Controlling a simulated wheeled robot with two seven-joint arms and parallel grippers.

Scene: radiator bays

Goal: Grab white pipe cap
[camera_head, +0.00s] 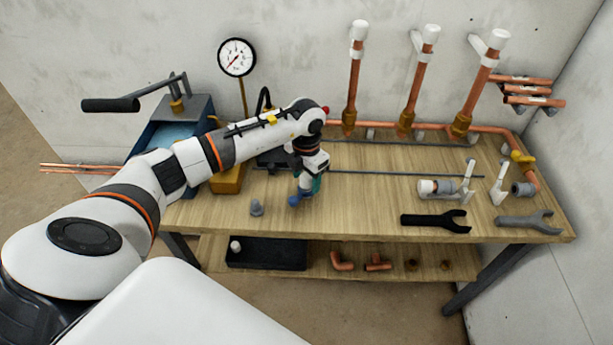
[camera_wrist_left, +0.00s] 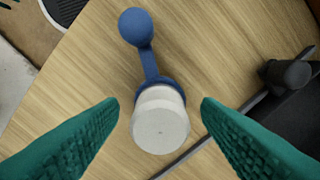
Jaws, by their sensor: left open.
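In the left wrist view a white pipe cap (camera_wrist_left: 160,122), round with a flat top, sits on a blue piece (camera_wrist_left: 148,60) with a ball-ended lever. The open green fingers of my left gripper (camera_wrist_left: 160,103) stand on either side of the cap, with a visible gap on each side. In the head view my left gripper (camera_head: 311,186) points down over the workbench (camera_head: 370,205). It hides the cap there; the blue ball (camera_head: 293,201) shows beside it. My right gripper is not in view.
Copper pipes with white tops (camera_head: 430,34) rise along the back wall. A black wrench (camera_head: 436,221) and white fittings (camera_head: 440,187) lie to the right. The bench between gripper and wrench is mostly clear.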

